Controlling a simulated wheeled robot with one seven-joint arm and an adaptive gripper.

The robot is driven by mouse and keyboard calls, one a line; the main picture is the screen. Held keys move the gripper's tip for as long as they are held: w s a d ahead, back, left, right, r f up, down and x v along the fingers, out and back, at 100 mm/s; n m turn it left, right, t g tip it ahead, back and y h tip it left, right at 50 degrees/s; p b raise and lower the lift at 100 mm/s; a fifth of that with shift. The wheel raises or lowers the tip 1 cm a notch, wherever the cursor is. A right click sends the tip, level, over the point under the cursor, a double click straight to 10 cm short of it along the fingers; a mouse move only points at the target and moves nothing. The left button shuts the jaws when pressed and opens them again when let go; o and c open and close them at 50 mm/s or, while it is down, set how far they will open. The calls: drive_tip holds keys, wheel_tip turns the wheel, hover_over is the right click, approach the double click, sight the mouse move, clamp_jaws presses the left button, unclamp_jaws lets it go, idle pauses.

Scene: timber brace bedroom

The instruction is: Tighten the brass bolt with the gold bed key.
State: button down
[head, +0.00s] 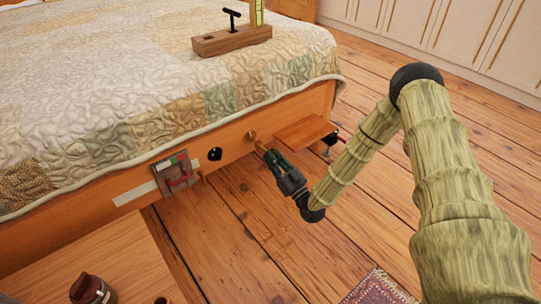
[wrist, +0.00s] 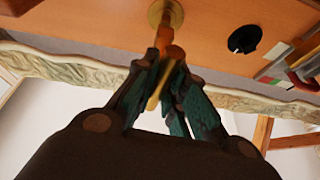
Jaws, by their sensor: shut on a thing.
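The brass bolt (head: 251,134) sits in the orange wooden bed rail (head: 125,180). In the wrist view its round brass face (wrist: 172,10) is at the top. My gripper (head: 268,155) is in front of the bolt, its dark green fingers shut on the gold bed key (wrist: 155,97). The key's shaft points at the bolt and appears to meet it. I cannot tell how deeply it is seated. The fingers hide part of the key, and in the head view only a little gold shows by the fingertips.
A black round fitting (head: 215,154) and a red-and-green device (head: 178,173) are left of the bolt. A small wooden shelf (head: 304,132) juts out at right. A wooden block (head: 231,40) with a black T-handled tool (head: 231,17) stands on the quilted bed (head: 90,80).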

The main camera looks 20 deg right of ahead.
drive_tip(key=shift+s+d+p, duration=0.35)
drive_tip(key=shift+s, duration=0.55)
drive_tip(key=shift+s+d+p, duration=0.3)
drive_tip(key=shift+s+p, duration=0.05)
drive_tip(key=shift+s, duration=0.55)
drive_tip(key=shift+s+d+p, duration=0.35)
drive_tip(key=shift+s, duration=0.55)
